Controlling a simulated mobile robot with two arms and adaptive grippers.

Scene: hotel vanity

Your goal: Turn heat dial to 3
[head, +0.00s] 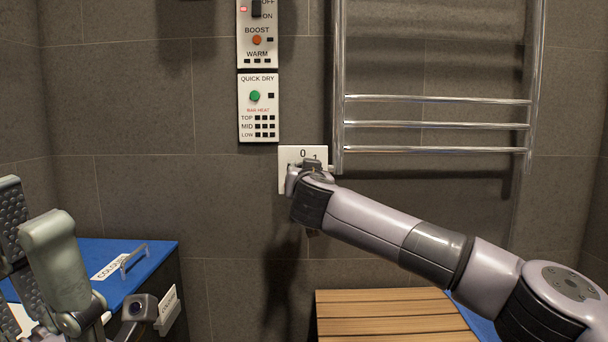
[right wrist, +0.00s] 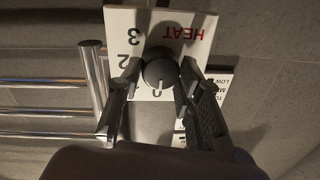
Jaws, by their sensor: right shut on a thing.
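The heat dial (right wrist: 160,72) is a dark round knob on a white plate (right wrist: 197,32) marked HEAT, with the numbers 0, 2 and 3 readable in the right wrist view, where it appears upside down. Its pale pointer line points toward the 0. My right gripper (right wrist: 160,75) is shut on the dial, one finger on each side. In the head view the right gripper (head: 308,168) covers most of the plate (head: 288,155). My left gripper (head: 32,215) is at the lower left, far from the dial, with its fingers apart and nothing seen between them.
A chrome towel rail (head: 436,124) is close to the right of the plate. Switch panels (head: 258,107) are above it. A blue-topped box with a handle (head: 140,262) stands lower left, a slatted wooden top (head: 390,315) lower right.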

